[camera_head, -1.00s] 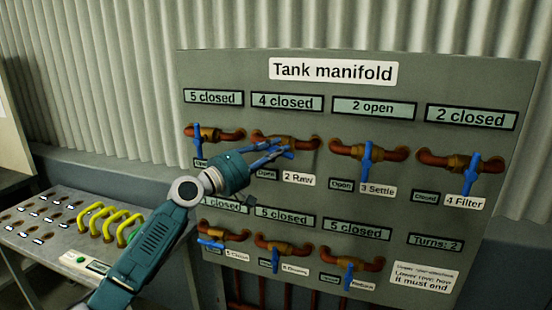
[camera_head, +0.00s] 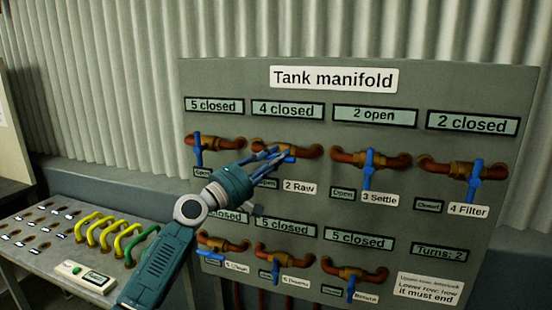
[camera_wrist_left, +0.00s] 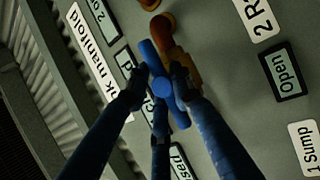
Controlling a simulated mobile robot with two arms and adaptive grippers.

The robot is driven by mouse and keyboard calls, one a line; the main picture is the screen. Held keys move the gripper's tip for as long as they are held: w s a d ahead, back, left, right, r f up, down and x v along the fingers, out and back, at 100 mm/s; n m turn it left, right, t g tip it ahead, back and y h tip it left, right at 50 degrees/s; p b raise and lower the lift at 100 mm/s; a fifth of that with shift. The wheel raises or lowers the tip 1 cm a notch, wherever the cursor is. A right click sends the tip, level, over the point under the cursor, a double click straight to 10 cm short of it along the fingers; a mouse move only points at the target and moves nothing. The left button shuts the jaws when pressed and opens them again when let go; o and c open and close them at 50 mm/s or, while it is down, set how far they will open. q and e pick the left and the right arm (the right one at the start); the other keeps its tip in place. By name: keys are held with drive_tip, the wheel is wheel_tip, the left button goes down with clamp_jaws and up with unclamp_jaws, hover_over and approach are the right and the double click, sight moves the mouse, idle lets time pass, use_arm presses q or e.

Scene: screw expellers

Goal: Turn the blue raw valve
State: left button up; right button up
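The tank manifold is a grey upright panel (camera_head: 330,212) with labelled valves on red-brown pipes. The blue handle of the 2 Raw valve (camera_wrist_left: 161,84) shows in the left wrist view, roughly in line with its pipe. In the head view it is mostly hidden by my fingers, above the "2 Raw" label (camera_head: 299,187). The plate beside that label reads Open (camera_wrist_left: 285,70). My left gripper (camera_head: 278,155) is at this valve. Its blue fingers (camera_wrist_left: 157,92) stand apart around the handle; firm contact cannot be made out. My right gripper is not in view.
Neighbouring valves 3 Settle (camera_head: 369,164) and 4 Filter (camera_head: 474,180) stand to the right, with another valve (camera_head: 197,148) to the left. A lower row of valves (camera_head: 352,278) sits below my arm. A metal table (camera_head: 45,260) with yellow and green hoops (camera_head: 103,232) stands at left.

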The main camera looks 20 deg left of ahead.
use_arm(q)
drive_tip(key=shift+o, duration=1.3)
drive_tip(key=shift+a+f, duration=0.1)
drive_tip(key=v, duration=1.2)
drive_tip(key=s, duration=0.8)
drive_tip(key=shift+p, duration=0.35)
drive_tip(key=shift+a, duration=0.1)
